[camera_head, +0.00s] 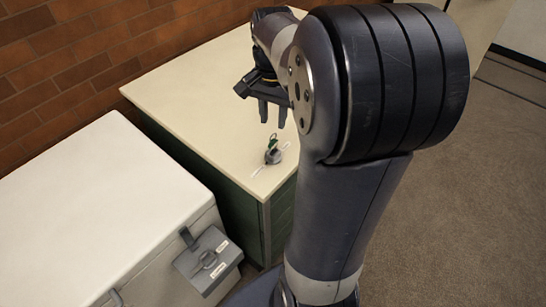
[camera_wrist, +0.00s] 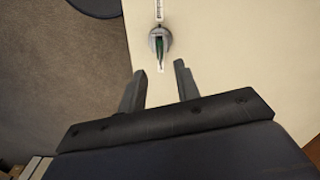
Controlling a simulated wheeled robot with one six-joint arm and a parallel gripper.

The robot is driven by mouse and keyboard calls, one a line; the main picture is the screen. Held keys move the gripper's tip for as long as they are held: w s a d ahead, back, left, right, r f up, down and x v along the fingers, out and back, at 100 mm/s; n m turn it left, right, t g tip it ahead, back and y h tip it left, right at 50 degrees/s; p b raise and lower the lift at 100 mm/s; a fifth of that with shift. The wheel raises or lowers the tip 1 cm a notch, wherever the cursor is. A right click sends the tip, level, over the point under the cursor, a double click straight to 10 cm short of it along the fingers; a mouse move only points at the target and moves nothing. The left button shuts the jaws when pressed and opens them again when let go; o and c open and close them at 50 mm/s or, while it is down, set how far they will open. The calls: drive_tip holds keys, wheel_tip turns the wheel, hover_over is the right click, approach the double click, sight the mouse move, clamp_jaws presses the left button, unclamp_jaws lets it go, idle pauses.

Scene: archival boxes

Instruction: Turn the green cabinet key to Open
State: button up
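A green key (camera_head: 272,141) stands in a small round grey lock (camera_head: 272,156) on the cream top of the green cabinet (camera_head: 228,211), near its front edge. Pale label strips lie on either side of the lock. In the wrist view the green key (camera_wrist: 159,45) and lock (camera_wrist: 167,36) are ahead of the fingertips, with a label strip above and below; their words are too small to read. My gripper (camera_head: 273,115) is open and empty, fingers pointing down, above and apart from the key. Its two spread fingers also show in the wrist view (camera_wrist: 159,80).
A white chest (camera_head: 95,200) with a grey latch box (camera_head: 208,261) on its front stands at the left, close to the cabinet. A brick wall (camera_head: 100,50) runs behind. The cabinet top around the lock is clear. Carpet (camera_head: 470,200) lies open at the right.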

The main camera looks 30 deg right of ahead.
sight(273, 140)
drive_tip(key=shift+f+m+b, duration=0.1)
drive_tip(key=shift+m+b, duration=0.25)
drive_tip(key=shift+m, duration=0.85)
drive_tip(key=shift+f+m+b, duration=0.3)
drive_tip(key=shift+m, duration=0.1)
drive_tip(key=shift+f+b, duration=2.1)
drive_tip(key=shift+f, duration=1.4)
clamp_jaws()
